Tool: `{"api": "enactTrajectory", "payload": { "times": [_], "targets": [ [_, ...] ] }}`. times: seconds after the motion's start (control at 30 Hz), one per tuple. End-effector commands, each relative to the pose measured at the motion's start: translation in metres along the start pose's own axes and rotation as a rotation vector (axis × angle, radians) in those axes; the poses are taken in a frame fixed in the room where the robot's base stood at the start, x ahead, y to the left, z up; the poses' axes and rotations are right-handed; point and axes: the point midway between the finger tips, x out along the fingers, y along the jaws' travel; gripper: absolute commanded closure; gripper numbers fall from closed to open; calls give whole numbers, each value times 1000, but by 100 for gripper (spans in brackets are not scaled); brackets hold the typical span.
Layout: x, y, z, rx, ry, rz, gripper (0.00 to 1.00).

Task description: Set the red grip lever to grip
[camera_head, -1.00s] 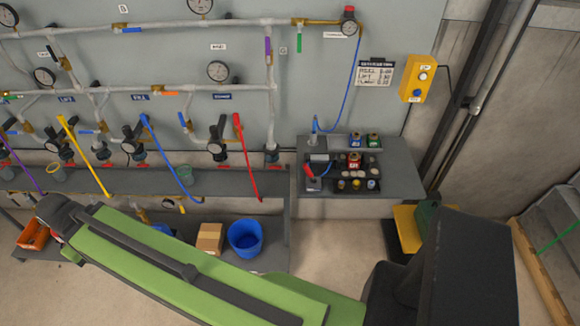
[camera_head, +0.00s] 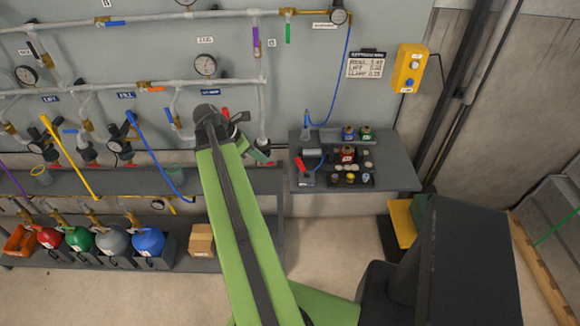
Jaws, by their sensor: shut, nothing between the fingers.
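A small red lever (camera_head: 299,163) stands tilted on a grey fitting (camera_head: 307,180) at the left of the side bench, beside a blue hose. A second red handle (camera_head: 225,112) shows only at its top on the pipe wall; my arm hides the rest. I cannot read a grip mark on either, so I cannot tell which is the grip lever. My green arm reaches up the middle to a dark joint, with a short green link beyond it at the right. My gripper is not discernible; it is hidden behind my arm or out of sight. The small red lever is clear of my arm.
The side bench (camera_head: 395,179) holds a dark tray of small cans. A yellow control box (camera_head: 409,68) hangs on the wall above. Long yellow (camera_head: 68,155) and blue (camera_head: 156,158) handles stick out at left. Tanks and a cardboard box (camera_head: 201,240) fill the lower shelf.

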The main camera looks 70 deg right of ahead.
Motion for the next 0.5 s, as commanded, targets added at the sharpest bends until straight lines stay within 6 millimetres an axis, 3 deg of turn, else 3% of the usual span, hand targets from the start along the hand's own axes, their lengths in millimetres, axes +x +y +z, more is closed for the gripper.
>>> {"api": "enactTrajectory", "payload": {
  "times": [0.37,0.5],
  "targets": [
    [6,-2,6,-16,-4,-8,100],
    [24,-1,2,-15,-4,-8,100]
  ]
}}
